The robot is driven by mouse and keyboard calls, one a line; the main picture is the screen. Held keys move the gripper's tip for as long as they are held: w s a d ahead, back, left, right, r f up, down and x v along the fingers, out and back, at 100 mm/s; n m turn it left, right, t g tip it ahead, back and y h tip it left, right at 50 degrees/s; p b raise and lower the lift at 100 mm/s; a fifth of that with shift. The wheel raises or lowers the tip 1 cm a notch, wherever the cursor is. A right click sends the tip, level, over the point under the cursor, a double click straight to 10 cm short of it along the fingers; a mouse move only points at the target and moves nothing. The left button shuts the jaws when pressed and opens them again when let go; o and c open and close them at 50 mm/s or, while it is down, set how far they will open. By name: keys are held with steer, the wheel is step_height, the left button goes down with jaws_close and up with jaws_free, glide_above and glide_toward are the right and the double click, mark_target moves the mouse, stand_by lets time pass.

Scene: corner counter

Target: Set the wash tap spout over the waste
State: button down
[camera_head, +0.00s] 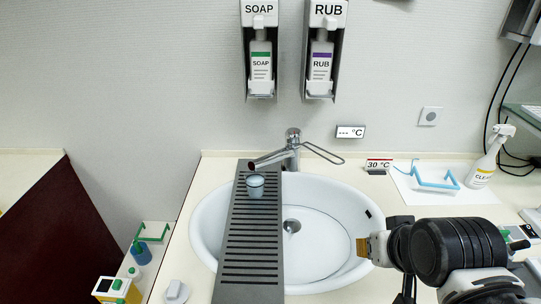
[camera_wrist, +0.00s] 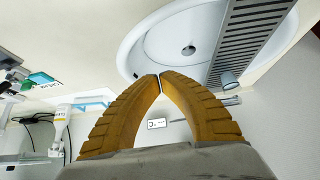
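The chrome wash tap (camera_head: 292,148) stands behind the white basin (camera_head: 205,232). Its spout (camera_head: 268,160) points left and toward the front, its dark-red tip above the slatted grey board and close to the cup. The waste (camera_head: 291,225) is the round drain in the basin floor, to the right of and nearer than the spout tip; it also shows in the wrist view (camera_wrist: 188,50). My gripper (camera_head: 362,247) is at the basin's right front rim, apart from the tap.
The slatted grey board (camera_head: 249,262) lies across the basin's left part, with a small blue-grey cup (camera_head: 255,187) on it. A tap lever loop (camera_head: 325,153) reaches right. The basin's right part is clear.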

stand_by(0.3)
steer(key=c, duration=1.7)
jaws_free()
steer(key=shift+c, duration=0.2)
steer(key=o, duration=0.5)
steer(key=shift+w+a+r, duration=0.1)
steer(key=shift+w+r, duration=0.1)
steer(key=shift+r, duration=0.2)
steer(key=w+a+r+m+g+p, duration=0.1)
steer(key=w+a+r+p, duration=0.15)
steer(key=w, duration=0.25)
steer(key=w+a+r+m+g+y+p, duration=0.1)
steer(key=w+a+r+m+p, duration=0.1)
steer(key=w+r, duration=0.3)
steer(key=w+a+r+m+g+p, duration=0.1)
steer(key=w+a+r+p, duration=0.15)
steer(key=w, duration=0.35)
steer(key=m+g+p, duration=0.3)
steer(key=m+p, duration=0.1)
steer(key=p, duration=0.3)
glide_toward(261, 160)
steer(key=shift+m+y, duration=0.3)
steer(key=f, duration=0.3)
steer(key=w+f+b, duration=0.1)
steer(key=f, duration=0.3)
steer(key=a+f, duration=0.1)
steer(key=f, duration=0.3)
steer(key=shift+w+f+b, duration=0.15)
steer(key=shift+w+b, duration=0.05)
steer(key=shift+b, duration=0.2)
